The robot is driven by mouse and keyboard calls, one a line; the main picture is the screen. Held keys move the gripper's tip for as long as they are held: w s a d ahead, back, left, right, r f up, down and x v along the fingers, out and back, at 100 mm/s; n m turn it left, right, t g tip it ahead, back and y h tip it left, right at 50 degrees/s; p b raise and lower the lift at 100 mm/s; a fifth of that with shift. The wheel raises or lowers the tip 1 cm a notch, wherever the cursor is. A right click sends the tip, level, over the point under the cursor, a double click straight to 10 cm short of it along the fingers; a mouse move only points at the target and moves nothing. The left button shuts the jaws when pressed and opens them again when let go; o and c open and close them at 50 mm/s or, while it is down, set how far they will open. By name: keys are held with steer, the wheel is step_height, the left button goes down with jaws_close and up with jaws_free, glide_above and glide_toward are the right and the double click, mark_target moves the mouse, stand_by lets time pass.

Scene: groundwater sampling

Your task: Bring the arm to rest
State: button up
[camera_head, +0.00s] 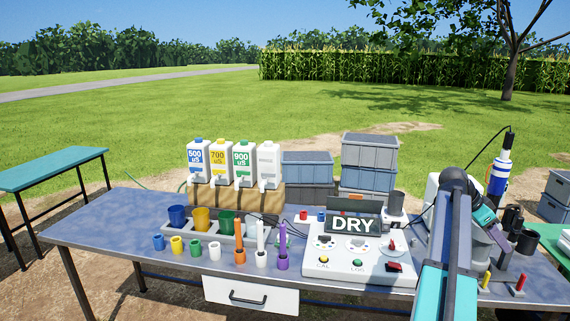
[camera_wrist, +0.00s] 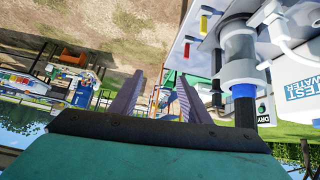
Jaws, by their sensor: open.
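My gripper (camera_wrist: 160,80) shows in the wrist view with its two dark jaws apart and nothing between them. In the camera_head view my arm rises at the right of the table and folds over at a dark joint. Its teal wrist part lies beside the blue and white probe (camera_head: 499,175) on the right; the jaws are hard to make out there. In the wrist view a grey cylindrical fitting with a blue band (camera_wrist: 243,90) is right of the jaws, apart from them.
The blue-grey table (camera_head: 120,215) carries a meter box with a DRY display (camera_head: 354,225), several coloured cups, upright pens and labelled white containers (camera_head: 220,160). Grey crates (camera_head: 370,150) stand behind. Dark cups (camera_head: 526,243) stand near my arm. A teal table (camera_head: 50,172) is at left.

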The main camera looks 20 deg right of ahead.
steer(key=w+a+f+n+t+y, duration=0.1)
steer(key=w+a+f+n, duration=0.5)
steer(key=a+f, duration=0.75)
steer(key=w+a+f+n+t+y, duration=0.1)
steer(key=w+a+f+n+y, duration=0.15)
steer(key=w+a+f, duration=1.05)
steer(key=s+a+f+n+y, duration=0.1)
steer(key=s+a+f+n, duration=0.25)
steer(key=a+f, duration=0.55)
steer(key=s+a+f+n+y, duration=0.1)
steer(key=s+a+f+n, duration=0.25)
steer(key=a+f, duration=0.55)
steer(key=s+a+f+n+y, duration=0.1)
steer(key=s+a+f+n, duration=0.3)
steer(key=a+f, duration=0.45)
steer(key=s+a+f+n+g, duration=0.2)
steer(key=s+a+f, duration=0.3)
steer(key=s+a, duration=0.35)
steer(key=s+a+f+n+g, duration=0.15)
steer(key=s+a+f, duration=0.25)
steer(key=s+a, duration=0.4)
step_height(320, 180, down, 9)
steer(key=s+d+b, duration=0.1)
steer(key=b, duration=0.9)
steer(key=shift+y, duration=0.45)
steer(key=shift+t, duration=0.25)
